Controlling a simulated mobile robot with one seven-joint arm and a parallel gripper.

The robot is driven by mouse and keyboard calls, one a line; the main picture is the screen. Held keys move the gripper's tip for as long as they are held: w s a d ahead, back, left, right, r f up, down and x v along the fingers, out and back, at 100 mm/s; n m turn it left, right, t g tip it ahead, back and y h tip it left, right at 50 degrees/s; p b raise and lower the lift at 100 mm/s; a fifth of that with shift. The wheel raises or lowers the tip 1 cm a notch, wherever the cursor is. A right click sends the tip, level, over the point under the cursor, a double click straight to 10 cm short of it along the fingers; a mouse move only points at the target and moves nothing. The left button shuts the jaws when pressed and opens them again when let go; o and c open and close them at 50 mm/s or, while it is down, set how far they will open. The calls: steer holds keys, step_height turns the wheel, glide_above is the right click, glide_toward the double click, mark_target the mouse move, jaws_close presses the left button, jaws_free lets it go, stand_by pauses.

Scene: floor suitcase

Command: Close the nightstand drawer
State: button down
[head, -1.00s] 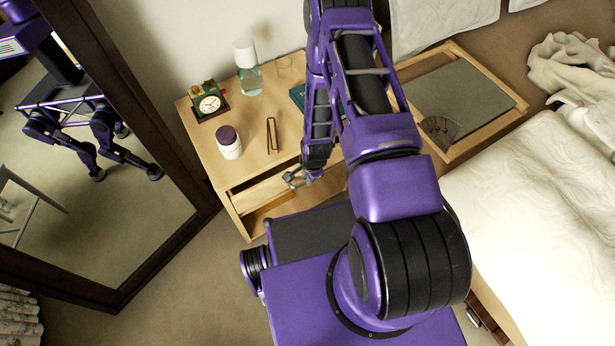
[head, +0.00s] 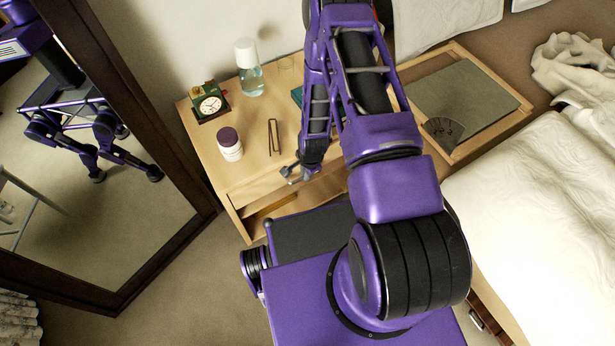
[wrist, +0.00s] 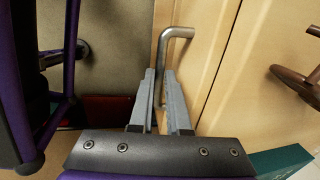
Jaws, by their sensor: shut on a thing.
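The light wood nightstand (head: 248,166) stands against the wall, left of the bed. Its drawer front (head: 258,190) lies just under the top's front edge, with the open lower shelf below it. In the wrist view the drawer front (wrist: 194,72) sits close along the top's edge, with only a thin seam between them. A bent metal handle (wrist: 178,33) stands out from the drawer front. My gripper (wrist: 164,76) is shut on this handle, with one grey finger on each side. In the head view my gripper (head: 291,173) is at the drawer front, and my arm hides the nightstand's right part.
On the top stand a clock (head: 209,104), a bottle (head: 249,70), a jar (head: 230,144) and thin brown-framed glasses (head: 273,136). A teal book (wrist: 284,161) lies partly hidden by my arm. A mirror (head: 110,200) stands left; the bed (head: 560,200) is right.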

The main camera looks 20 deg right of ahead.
steer(key=shift+w+a, duration=0.15)
steer(key=shift+w, duration=0.35)
steer(key=shift+w+a, duration=0.15)
steer(key=shift+w, duration=0.35)
steer(key=c, duration=0.9)
jaws_free()
steer(key=shift+s, duration=0.1)
steer(key=shift+r, duration=0.1)
steer(key=s+r, duration=0.1)
steer(key=r, duration=0.4)
steer(key=s+r+p, duration=0.1)
steer(key=r, duration=0.5)
steer(key=s+d+r+p, duration=0.1)
steer(key=r, duration=0.5)
steer(key=shift+s, duration=0.1)
